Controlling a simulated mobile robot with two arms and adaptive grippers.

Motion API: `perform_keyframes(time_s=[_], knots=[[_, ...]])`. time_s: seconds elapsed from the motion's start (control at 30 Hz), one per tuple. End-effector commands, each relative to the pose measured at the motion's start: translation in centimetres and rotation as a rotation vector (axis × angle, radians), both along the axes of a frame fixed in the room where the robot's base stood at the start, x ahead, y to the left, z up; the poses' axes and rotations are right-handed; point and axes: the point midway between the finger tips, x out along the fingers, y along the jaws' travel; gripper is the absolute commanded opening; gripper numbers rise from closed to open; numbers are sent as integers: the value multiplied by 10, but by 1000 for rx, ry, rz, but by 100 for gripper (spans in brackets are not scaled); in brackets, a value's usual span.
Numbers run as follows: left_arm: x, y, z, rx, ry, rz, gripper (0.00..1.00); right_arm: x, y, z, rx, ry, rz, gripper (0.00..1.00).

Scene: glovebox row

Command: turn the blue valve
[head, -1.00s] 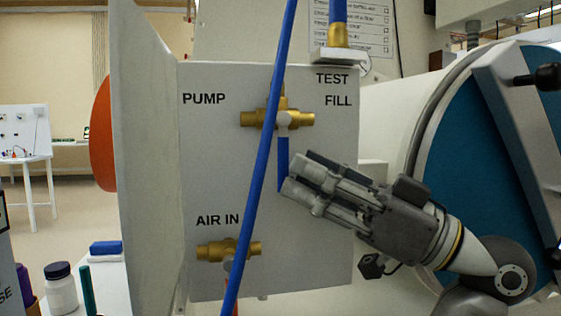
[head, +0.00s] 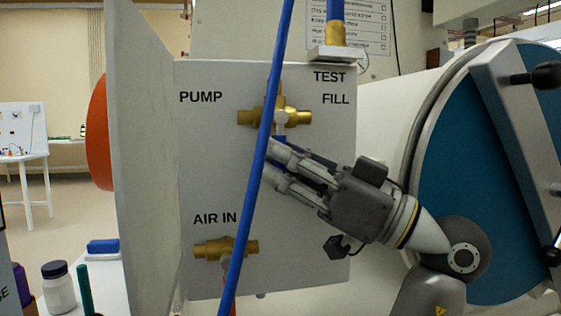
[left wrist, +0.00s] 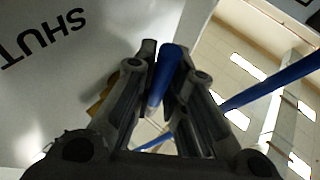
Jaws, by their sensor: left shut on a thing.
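The blue valve is a brass fitting (head: 293,118) on the grey panel between PUMP and TEST FILL. Its blue handle (left wrist: 165,75) shows between the two fingers in the left wrist view; in the head view the fingers hide most of it. My left gripper (head: 270,165) reaches in from the right just below the brass body, angled up and to the left. It is shut on the blue handle, as the left wrist view (left wrist: 163,62) also shows. The fingertips are partly hidden behind a blue hose. My right gripper is not in view.
The blue hose (head: 262,150) runs down in front of the panel (head: 320,215). A second brass valve (head: 226,249) sits below AIR IN. A white plate (head: 143,150) stands left of the panel. The round blue door (head: 480,170) is at the right.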

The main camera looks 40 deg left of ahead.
Motion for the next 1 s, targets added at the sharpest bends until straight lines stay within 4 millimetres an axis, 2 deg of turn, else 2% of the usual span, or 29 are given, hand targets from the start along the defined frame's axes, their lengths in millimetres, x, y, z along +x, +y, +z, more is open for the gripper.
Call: perform_keyframes(time_s=[0.4, 0.67, 0.97, 1.0], knots=[[-1, 0, -1, 8, 9, 0, 0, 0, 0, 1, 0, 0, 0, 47], [-4, 2, -3, 49, 54, 1, 0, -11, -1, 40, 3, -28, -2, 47], [-9, 7, -3, 133, 152, 0, 0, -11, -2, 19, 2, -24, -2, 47], [-10, 8, -3, 144, 167, 0, 0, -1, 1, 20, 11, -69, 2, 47]])
